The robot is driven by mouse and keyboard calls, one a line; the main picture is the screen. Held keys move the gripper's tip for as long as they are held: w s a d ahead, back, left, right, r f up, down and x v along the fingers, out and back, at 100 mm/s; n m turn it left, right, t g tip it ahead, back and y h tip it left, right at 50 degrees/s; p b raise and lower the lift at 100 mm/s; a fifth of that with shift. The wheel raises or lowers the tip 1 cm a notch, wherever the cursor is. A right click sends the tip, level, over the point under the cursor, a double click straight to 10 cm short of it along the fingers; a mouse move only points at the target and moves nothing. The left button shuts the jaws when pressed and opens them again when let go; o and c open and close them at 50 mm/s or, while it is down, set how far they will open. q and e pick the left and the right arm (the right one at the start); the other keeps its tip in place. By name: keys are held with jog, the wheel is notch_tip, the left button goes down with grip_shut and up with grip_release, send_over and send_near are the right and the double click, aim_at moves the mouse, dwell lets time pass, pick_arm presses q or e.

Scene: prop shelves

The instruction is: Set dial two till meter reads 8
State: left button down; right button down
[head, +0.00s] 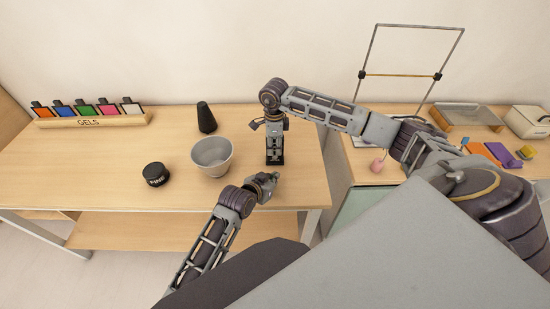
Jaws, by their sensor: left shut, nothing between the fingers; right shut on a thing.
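I cannot pick out a meter face or a numbered dial in the head view. A round black piece (155,174) with the white word "FINE" on it sits on the left table. My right gripper (275,160) points straight down at the table, to the right of the grey bowl. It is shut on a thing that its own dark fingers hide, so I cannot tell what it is. My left gripper (270,179) is shut and empty, low over the table, just in front of the right one. The two grippers look close but apart.
The grey bowl (212,156) and a black tapered piece (206,118) stand left of my grippers. A GELS rack (92,119) with coloured cards is at back left. The right table holds a wire frame (408,75), a pink piece (378,161) and a white box (528,121).

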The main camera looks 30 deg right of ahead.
jog(key=c, duration=1)
grip_release()
jog(key=shift+o, duration=0.2)
jog(key=shift+r, duration=0.1)
jog(key=shift+r, duration=5.95)
pick_arm(q)
notch_tip(320, 180, up, 9)
jog(key=p, duration=0.9)
pick_arm(e)
notch_tip(320, 180, up, 9)
pick_arm(q)
jog(key=shift+r+p, duration=0.55)
jog(key=shift+r, duration=0.1)
pick_arm(e)
jog(key=shift+r, duration=0.6)
